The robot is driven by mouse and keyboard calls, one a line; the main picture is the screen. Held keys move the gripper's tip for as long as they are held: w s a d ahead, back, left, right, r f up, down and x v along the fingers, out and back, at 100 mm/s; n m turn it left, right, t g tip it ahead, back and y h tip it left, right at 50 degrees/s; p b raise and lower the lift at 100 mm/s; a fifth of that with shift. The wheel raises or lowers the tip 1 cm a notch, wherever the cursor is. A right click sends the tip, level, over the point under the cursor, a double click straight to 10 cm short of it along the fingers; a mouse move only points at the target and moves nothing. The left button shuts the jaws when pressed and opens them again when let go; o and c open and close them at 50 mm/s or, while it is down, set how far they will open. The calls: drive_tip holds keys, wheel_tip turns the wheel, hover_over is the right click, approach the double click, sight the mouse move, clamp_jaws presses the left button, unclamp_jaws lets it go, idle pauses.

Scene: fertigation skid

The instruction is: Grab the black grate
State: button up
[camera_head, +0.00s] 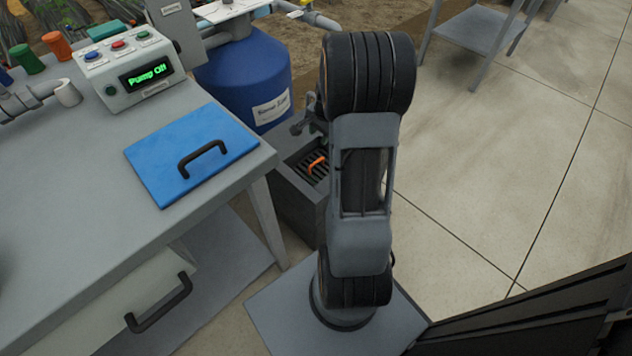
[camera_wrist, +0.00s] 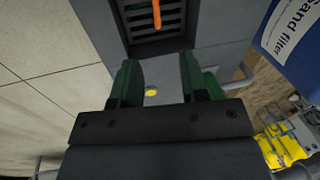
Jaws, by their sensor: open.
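The black grate (camera_head: 318,175) is slatted and lies in the top of a grey box-shaped sump (camera_head: 293,205), behind my arm in the head view. An orange handle (camera_head: 316,165) stands on it. In the wrist view the grate (camera_wrist: 138,22) is at the top middle, with its orange handle (camera_wrist: 157,13) cut by the top edge. My gripper (camera_wrist: 162,68) is open and empty, with its two green fingers apart. In that view the fingertips point toward the grate and are apart from the handle. My arm hides part of the sump in the head view.
A blue tank (camera_head: 240,78) stands behind the sump. A grey bench (camera_head: 80,190) at left carries a blue lid (camera_head: 175,165) with a black handle and a control box (camera_head: 125,70) reading "Pump Off". Open floor (camera_head: 500,150) lies to the right.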

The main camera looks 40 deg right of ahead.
drive_tip(key=m+b, duration=0.1)
drive_tip(key=b, duration=0.1)
approach(319, 160)
drive_tip(key=f+b, duration=0.1)
drive_tip(key=f, duration=0.1)
drive_tip(key=f+b, duration=0.1)
drive_tip(key=f, duration=0.1)
drive_tip(key=shift+w+a, duration=0.1)
drive_tip(key=shift+w, duration=0.1)
drive_tip(key=shift+w+f+b, duration=0.3)
drive_tip(key=shift+f+b, duration=0.3)
drive_tip(key=shift+f, duration=0.45)
drive_tip(key=shift+w+f+b, duration=0.25)
drive_tip(key=shift+f+b, duration=0.4)
drive_tip(key=shift+f, duration=0.45)
drive_tip(key=shift+w+f+b, duration=0.3)
drive_tip(key=shift+f+b, duration=0.3)
drive_tip(key=shift+f, duration=0.45)
clamp_jaws()
drive_tip(key=shift+r, duration=0.1)
